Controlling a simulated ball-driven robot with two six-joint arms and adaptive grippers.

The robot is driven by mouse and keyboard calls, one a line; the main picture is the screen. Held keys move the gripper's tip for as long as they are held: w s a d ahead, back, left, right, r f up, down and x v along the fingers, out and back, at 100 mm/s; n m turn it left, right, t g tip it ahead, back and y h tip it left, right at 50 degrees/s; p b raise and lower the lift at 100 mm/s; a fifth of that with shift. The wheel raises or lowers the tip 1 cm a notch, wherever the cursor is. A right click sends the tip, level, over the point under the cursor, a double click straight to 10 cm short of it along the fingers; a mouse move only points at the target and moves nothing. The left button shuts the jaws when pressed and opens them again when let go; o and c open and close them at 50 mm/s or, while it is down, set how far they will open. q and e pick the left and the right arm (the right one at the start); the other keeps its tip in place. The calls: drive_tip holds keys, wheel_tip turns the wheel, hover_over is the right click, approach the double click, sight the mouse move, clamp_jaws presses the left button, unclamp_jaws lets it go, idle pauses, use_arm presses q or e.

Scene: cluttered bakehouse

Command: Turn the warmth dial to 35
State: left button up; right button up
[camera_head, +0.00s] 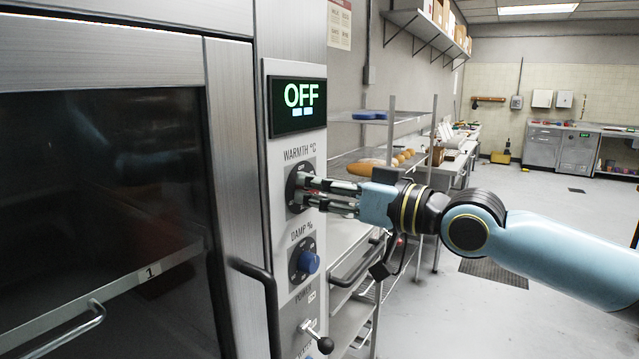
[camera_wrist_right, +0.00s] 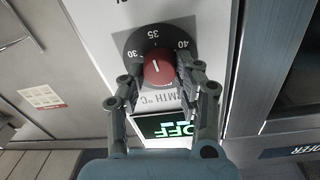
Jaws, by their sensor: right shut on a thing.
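The warmth dial (camera_head: 294,180) is a black disc on the grey control panel, under a display (camera_head: 298,107) that reads OFF. In the right wrist view its red knob (camera_wrist_right: 158,69) sits in the middle of the black ring, with 30, 35 and 40 marked around it. A short white line on the knob points roughly toward 35; its exact reading is hard to tell. My right gripper (camera_head: 304,194) reaches in from the right, its fingers on either side of the knob and shut on it. The fingers hide most of the knob in the head view. My left gripper is out of view.
Below are a blue damp knob (camera_head: 308,262) and a power toggle (camera_head: 314,338). A dark door handle (camera_head: 262,290) juts out left of the panel. A rack with bread (camera_head: 366,167) stands behind my right gripper. Open floor lies to the right.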

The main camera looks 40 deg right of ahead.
sight(304, 122)
drive_tip(key=shift+f+m, duration=0.15)
drive_tip(key=shift+m, duration=0.35)
drive_tip(key=o, duration=1.1)
drive_tip(key=shift+o, duration=0.2)
drive_tip(key=shift+r, duration=0.25)
wheel_tip(304, 122, up, 10)
drive_tip(key=shift+f, duration=0.15)
drive_tip(key=shift+f, duration=0.1)
